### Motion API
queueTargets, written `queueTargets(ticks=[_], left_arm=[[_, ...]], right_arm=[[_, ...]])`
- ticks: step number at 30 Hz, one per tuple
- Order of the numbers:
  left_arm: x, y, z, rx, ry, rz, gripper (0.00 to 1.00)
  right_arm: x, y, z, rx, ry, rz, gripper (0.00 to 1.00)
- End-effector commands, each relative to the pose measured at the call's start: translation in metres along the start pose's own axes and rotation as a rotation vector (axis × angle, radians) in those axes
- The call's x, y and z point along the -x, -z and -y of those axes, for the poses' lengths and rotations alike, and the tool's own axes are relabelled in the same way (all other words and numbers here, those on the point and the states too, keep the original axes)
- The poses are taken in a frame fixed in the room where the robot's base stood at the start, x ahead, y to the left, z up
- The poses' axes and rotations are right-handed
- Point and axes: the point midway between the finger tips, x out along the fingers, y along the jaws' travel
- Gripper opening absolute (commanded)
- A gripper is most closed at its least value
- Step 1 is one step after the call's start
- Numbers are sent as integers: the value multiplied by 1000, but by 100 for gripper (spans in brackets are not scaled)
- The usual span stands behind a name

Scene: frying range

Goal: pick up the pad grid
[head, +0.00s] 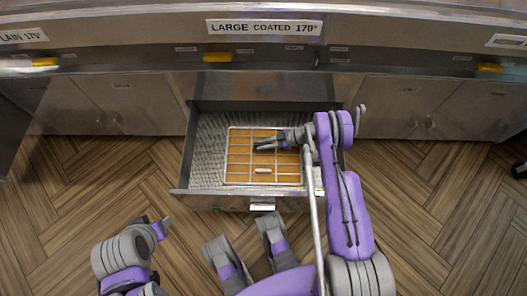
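The pad grid (236,159) looks like a white wire frame with crossing bars over an orange-brown surface. It lies flat in the open drawer (207,150) below the middle of the counter. A small pale piece (263,170) shows near its front edge. My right gripper (268,141) is over the back right part of the grid, its dark fingers apart and pointing left. I see nothing between them, and cannot tell whether they touch the grid. My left gripper (163,226) is low at the left, outside the drawer, its fingers not clear.
A counter front with the label "LARGE COATED 170°" (264,27) runs above the drawer. Closed cabinet doors (125,103) flank it. The drawer's front wall (230,203) stands out over the wooden floor (60,200). A thin grey rod (314,220) runs beside my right arm.

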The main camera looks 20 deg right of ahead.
Motion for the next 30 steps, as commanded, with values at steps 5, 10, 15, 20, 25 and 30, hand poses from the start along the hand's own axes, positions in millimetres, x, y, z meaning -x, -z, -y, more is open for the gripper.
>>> queueTargets(ticks=[5, 10, 15, 20, 25, 30], left_arm=[[0, 0, 0, 0, 0, 0, 50], [0, 0, 0, 0, 0, 0, 50], [0, 0, 0, 0, 0, 0, 50], [0, 0, 0, 0, 0, 0, 50], [0, 0, 0, 0, 0, 0, 50], [0, 0, 0, 0, 0, 0, 50]], right_arm=[[0, 0, 0, 0, 0, 0, 0], [0, 0, 0, 0, 0, 0, 0], [0, 0, 0, 0, 0, 0, 0], [0, 0, 0, 0, 0, 0, 0], [0, 0, 0, 0, 0, 0, 0], [0, 0, 0, 0, 0, 0, 0]])
